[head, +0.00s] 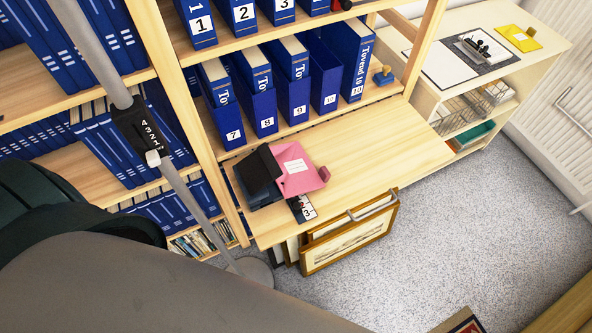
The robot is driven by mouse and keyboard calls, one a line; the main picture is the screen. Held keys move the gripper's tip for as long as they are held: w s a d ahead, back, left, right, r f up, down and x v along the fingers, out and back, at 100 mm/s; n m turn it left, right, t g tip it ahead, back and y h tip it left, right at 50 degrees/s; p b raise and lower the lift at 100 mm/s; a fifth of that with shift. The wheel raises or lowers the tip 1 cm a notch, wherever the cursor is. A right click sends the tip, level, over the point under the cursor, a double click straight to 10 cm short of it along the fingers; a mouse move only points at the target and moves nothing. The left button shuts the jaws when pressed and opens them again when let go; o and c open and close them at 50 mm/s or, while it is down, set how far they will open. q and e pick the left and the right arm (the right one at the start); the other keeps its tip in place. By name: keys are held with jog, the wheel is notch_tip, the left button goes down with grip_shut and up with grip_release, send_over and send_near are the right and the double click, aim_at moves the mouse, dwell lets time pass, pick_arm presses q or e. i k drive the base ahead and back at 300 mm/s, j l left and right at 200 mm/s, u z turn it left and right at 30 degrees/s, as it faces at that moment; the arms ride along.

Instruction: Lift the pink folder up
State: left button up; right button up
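The pink folder (297,168) lies on the wooden desk shelf (390,150), at the left part of the shelf. It has a white label on its front and a darker pink round part at its right corner. A black folder or cover (259,171) sits right against its left side, and a dark blue item lies under the black one. Whether the pink folder rests on these or beside them is hard to tell.
Numbered blue binders (262,112) stand behind the folder. A small black-and-white item (302,208) lies in front of it. Framed prints (350,238) lean below the shelf edge. A grey pole (178,185) stands at left. The shelf's right part is clear.

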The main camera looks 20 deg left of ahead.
aim_at(300, 176)
jog(key=i+l, duration=0.15)
jog(key=l, duration=0.2)
jog(key=i+l, duration=0.1)
jog(key=l, duration=0.3)
jog(key=i+l, duration=0.15)
jog(key=l, duration=0.2)
jog(key=i+l, duration=0.1)
jog(key=l, duration=0.25)
jog(key=i+l, duration=0.15)
jog(key=l, duration=0.25)
jog(key=u, duration=2.3)
